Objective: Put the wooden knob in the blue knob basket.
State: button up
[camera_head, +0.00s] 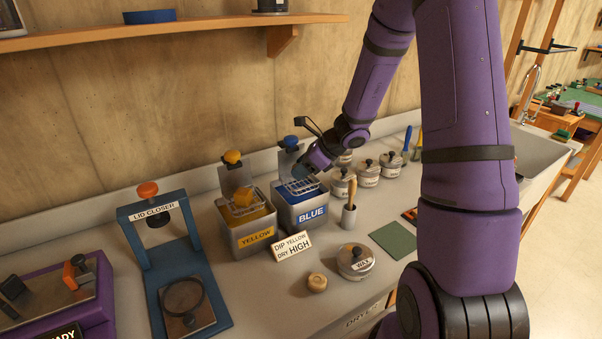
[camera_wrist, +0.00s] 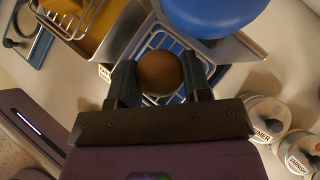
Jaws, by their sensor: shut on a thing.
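The wooden knob (camera_wrist: 160,74) is a round brown ball between the fingers of my gripper (camera_wrist: 160,84) in the wrist view. My gripper is shut on it. The blue knob basket (camera_wrist: 178,42) is a wire basket with blue showing through, directly beyond the held knob. In the head view my gripper (camera_head: 308,166) is low over this basket (camera_head: 301,186), which sits at the mouth of the metal tank labelled BLUE (camera_head: 312,214). The held knob is hidden there. I cannot tell whether it touches the basket.
The YELLOW tank (camera_head: 256,240) with a yellow block stands left of the blue one. Several tins (camera_head: 366,172) stand right.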

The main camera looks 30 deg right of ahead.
jog(key=shift+f, duration=1.2)
jog(key=o, duration=0.7)
jog(key=shift+f, duration=0.1)
